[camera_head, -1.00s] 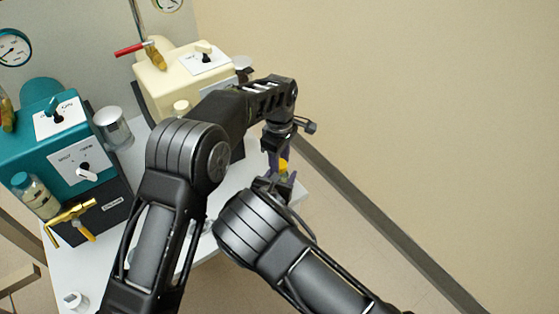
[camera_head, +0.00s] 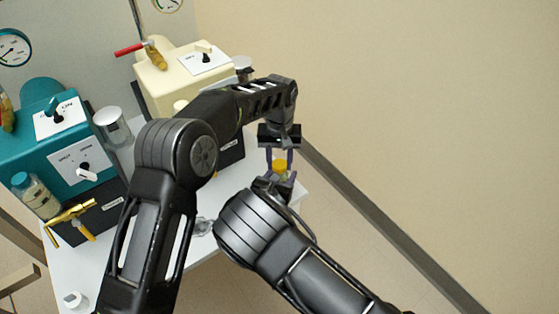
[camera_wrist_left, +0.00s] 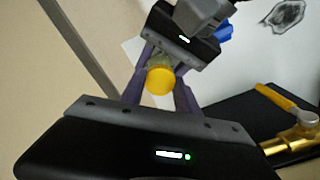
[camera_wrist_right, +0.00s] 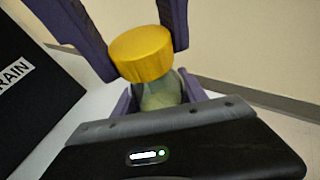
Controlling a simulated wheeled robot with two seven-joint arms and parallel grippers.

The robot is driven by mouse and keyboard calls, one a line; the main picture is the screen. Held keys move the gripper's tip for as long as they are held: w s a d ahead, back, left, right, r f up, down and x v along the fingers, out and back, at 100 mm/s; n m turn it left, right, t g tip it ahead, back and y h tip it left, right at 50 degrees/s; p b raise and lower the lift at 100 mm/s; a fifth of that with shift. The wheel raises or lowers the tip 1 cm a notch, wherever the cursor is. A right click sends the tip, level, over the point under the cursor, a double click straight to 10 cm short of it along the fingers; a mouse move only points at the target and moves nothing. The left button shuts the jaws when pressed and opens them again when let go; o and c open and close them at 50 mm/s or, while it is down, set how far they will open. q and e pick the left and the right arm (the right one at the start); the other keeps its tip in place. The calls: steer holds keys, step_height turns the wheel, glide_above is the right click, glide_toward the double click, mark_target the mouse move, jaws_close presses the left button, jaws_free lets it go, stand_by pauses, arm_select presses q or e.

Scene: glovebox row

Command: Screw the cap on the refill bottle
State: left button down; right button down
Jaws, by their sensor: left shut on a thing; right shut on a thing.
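The yellow cap (camera_head: 280,164) sits at the mouth of the refill bottle, which is clear with pale contents (camera_wrist_right: 160,93). The cap also shows in the left wrist view (camera_wrist_left: 160,81). My left gripper (camera_head: 279,161) points down from above, its purple fingers shut on the cap's sides. My right gripper (camera_head: 276,181) is below it, shut on the bottle. The bottle looks roughly in line with the cap. How far the cap is threaded cannot be told. The bottle is mostly hidden in the head view.
A teal machine (camera_head: 28,143) and a cream machine (camera_head: 150,88) stand on the white table (camera_head: 75,268) at left. A brass valve (camera_head: 70,213), a metal-lidded jar (camera_head: 112,127) and a small white cap (camera_head: 75,300) are nearby. Floor and wall at right are clear.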

arm_select(q)
steer(key=m, duration=0.5)
steer(key=shift+m, duration=0.4)
steer(key=m, duration=0.4)
steer(key=shift+m, duration=0.3)
steer(key=c, duration=0.8)
jaws_free()
step_height(320, 180, up, 12)
steer(key=shift+f, duration=0.1)
